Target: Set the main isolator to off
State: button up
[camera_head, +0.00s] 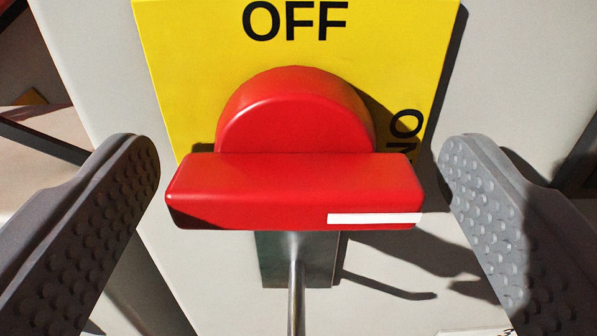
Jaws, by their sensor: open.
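The main isolator's red handle (290,185) fills the middle of the view, a wide bar lying across a round red hub (295,110). A white mark (374,218) on the bar's lower edge sits at its right end, on the side of the "ON" label. The yellow plate (190,60) behind reads "OFF" at the top and "ON", turned sideways, at the right. My gripper (300,180) is open, one ridged grey finger beyond each end of the bar. Neither finger appears to touch the handle.
A pale grey panel (100,70) carries the yellow plate. Below the handle a grey metal block (270,262) and a thin metal rod (296,300) show, partly hidden by the bar. Shadows fall across the panel at the lower right.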

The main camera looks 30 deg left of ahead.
jog(key=c, duration=1)
jog(key=shift+d, duration=0.1)
jog(key=shift+n, duration=0.4)
jog(key=n+b, duration=0.1)
jog(key=n, duration=0.3)
jog(key=n+b, duration=0.2)
jog(key=n, duration=0.2)
jog(key=shift+n, duration=0.3)
jog(key=n+b, duration=0.2)
jog(key=n, duration=0.2)
jog(key=shift+s+f, duration=0.1)
jog(key=shift+f, duration=0.05)
jog(key=shift+a+n+b, duration=0.15)
jog(key=shift+n+b, duration=0.45)
jog(key=shift+n, duration=0.5)
jog(key=shift+a+n+b, duration=0.1)
jog(key=shift+n+b, duration=0.45)
jog(key=shift+n, duration=0.55)
jog(key=shift+f, duration=0.1)
